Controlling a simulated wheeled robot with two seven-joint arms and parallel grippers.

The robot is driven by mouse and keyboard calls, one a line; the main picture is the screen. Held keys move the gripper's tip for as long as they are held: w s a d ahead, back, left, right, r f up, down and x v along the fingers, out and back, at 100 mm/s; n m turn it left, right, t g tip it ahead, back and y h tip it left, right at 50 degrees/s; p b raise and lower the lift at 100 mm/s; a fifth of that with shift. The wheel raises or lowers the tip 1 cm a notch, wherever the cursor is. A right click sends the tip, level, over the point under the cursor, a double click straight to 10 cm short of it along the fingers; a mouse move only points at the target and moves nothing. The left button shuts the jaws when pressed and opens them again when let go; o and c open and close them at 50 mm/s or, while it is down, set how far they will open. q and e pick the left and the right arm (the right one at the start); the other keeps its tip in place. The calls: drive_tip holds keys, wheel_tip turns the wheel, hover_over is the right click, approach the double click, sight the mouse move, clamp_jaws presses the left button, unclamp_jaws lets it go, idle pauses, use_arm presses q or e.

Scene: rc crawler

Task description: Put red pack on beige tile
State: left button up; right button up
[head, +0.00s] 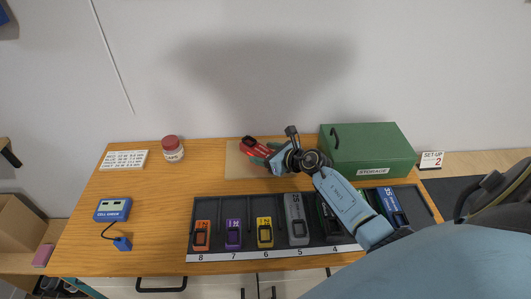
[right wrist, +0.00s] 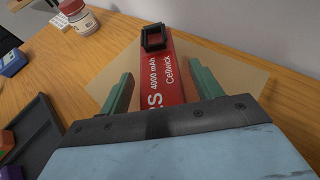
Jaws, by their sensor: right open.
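The red pack (head: 255,147) lies on the beige tile (head: 236,163) at the back middle of the table. In the right wrist view the red pack (right wrist: 168,72) shows white lettering and a black loop at its far end, with the beige tile (right wrist: 222,77) around it. My right gripper (head: 272,155) is at the pack's near end. In the right wrist view its two green fingers (right wrist: 158,92) stand apart on either side of the pack, with gaps between. The pack's near end is hidden behind the gripper body. My left gripper is not in view.
A black tray (head: 216,209) with several coloured packs lies at the front. A green storage box (head: 365,150) stands right of the tile. A red-lidded jar (head: 172,148) stands left of it. A blue cell checker (head: 112,209) lies at left.

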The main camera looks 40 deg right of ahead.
drive_tip(key=shift+r, duration=0.3)
drive_tip(key=p+v, duration=0.1)
drive_tip(key=v, duration=1.1)
drive_tip(key=shift+s+f, duration=0.1)
drive_tip(key=shift+f, duration=0.05)
